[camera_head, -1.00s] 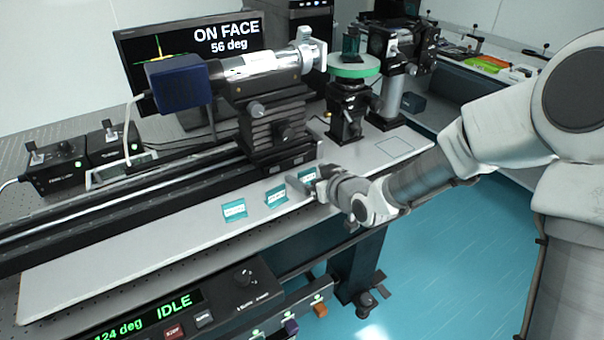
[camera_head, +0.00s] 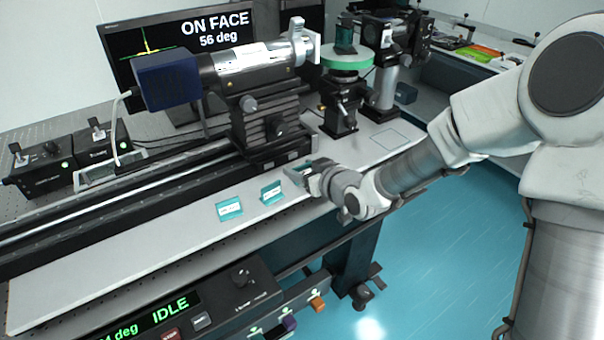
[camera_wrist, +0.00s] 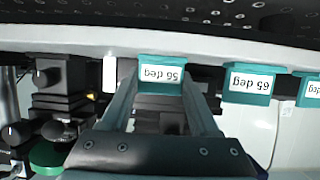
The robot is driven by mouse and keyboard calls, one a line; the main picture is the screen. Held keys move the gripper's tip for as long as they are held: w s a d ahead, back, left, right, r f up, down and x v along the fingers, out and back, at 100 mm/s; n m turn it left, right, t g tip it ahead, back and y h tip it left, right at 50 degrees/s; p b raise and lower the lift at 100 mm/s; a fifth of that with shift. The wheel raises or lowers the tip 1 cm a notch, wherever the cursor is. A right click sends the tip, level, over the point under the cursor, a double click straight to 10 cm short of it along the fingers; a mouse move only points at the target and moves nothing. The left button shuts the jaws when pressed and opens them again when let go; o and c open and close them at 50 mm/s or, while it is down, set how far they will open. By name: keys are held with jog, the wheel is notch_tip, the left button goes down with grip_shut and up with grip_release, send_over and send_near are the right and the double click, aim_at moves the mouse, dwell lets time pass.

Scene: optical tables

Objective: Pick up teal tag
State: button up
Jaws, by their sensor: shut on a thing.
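A teal tag (camera_wrist: 161,75) with a white label, upside down in the wrist view and reading about "55 deg", sits between my gripper's two fingers (camera_wrist: 162,92). My gripper is shut on it. In the head view, my gripper (camera_head: 303,173) is low over the pale strip at the front of the table and mostly hides this tag. A second teal tag (camera_head: 271,192), beside it to the left, seems to be the "65 deg" one in the wrist view (camera_wrist: 246,83). A third teal tag (camera_head: 229,208) stands farther left. I cannot tell whether the held tag touches the strip.
A black rail stage with a silver-and-blue instrument (camera_head: 250,58) stands just behind the tags. A post with a green disc (camera_head: 346,62) is behind my gripper. A control panel (camera_head: 185,312) reading "IDLE" is below the front edge. The strip (camera_head: 110,270) is bare farther left.

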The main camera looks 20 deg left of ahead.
jog(key=shift+c, duration=0.5)
jog(key=shift+r, duration=0.2)
